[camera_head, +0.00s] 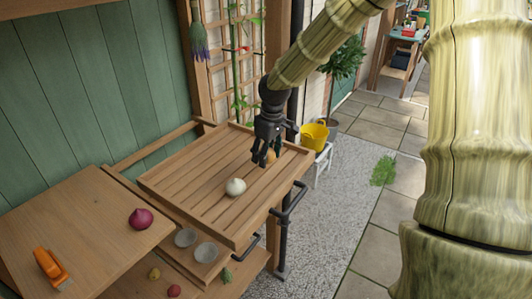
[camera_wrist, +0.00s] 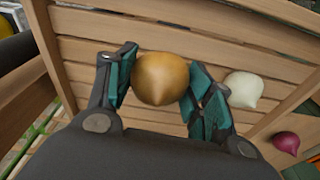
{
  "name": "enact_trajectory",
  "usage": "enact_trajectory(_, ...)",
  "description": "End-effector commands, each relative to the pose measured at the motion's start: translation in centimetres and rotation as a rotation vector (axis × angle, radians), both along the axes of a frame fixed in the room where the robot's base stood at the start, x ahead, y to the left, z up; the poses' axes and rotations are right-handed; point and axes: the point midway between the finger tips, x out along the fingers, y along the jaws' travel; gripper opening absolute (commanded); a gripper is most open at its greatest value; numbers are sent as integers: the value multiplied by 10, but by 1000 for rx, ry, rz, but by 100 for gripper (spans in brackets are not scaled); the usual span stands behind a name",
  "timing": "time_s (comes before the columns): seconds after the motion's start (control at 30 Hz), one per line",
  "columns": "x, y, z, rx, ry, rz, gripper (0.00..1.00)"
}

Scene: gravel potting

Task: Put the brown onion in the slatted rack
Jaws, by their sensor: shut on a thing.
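The brown onion (camera_wrist: 161,78) sits between the two fingers of my gripper (camera_wrist: 160,88) in the wrist view, with a finger against each side. In the head view my gripper (camera_head: 265,158) points down over the far right part of the slatted rack (camera_head: 190,180), and only a bit of the brown onion (camera_head: 271,156) shows behind the fingers. The slatted rack also fills the wrist view (camera_wrist: 200,30). The onion is over the slats, inside the rim; I cannot tell whether it touches them.
A white onion (camera_head: 235,187) lies on the rack, nearer the front. A red onion (camera_head: 140,218) and an orange-handled tool (camera_head: 50,266) lie on the wooden top at the left. Two grey bowls (camera_head: 206,252) stand below the rack. A yellow bucket (camera_head: 314,136) stands beyond it.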

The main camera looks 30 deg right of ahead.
Motion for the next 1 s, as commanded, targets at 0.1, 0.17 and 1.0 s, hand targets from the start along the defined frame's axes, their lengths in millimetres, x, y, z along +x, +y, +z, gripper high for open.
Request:
enact_trajectory(0.1, 16, -10, 0, 1, 0, -1, 27)
enact_trajectory(0.17, 21, -14, -1, 1, 0, -1, 27)
enact_trajectory(1.0, 27, -18, -38, 0, 0, 0, 27)
